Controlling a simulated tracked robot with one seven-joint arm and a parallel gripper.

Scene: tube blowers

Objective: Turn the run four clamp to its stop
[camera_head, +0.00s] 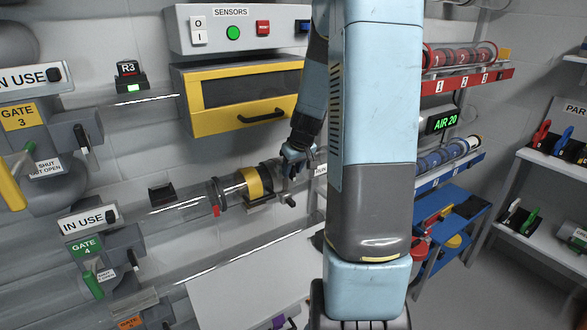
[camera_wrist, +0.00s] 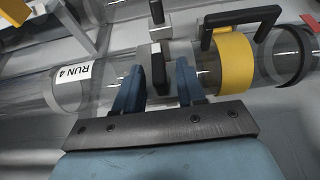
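The run four tube carries a "RUN 4" label (camera_wrist: 73,72), upside down in the wrist view. Beside the label is the clamp (camera_wrist: 158,68), a grey piece with a black bar. My gripper (camera_wrist: 158,82) is open, with one blue finger on each side of the black bar. Gaps show between bar and fingers; I cannot tell whether anything touches. To the right is a yellow band (camera_wrist: 235,62) with a black handle (camera_wrist: 240,18). In the head view my gripper (camera_head: 297,152) is at the tube, right of the yellow band (camera_head: 251,183), and hides part of the clamp.
A yellow-framed cabinet (camera_head: 240,98) and the sensors box (camera_head: 238,30) are on the wall above the tube. Gate 4 (camera_head: 88,246) and its green lever are at left. A red rack (camera_head: 465,80) and blue shelves (camera_head: 450,225) stand right of my arm.

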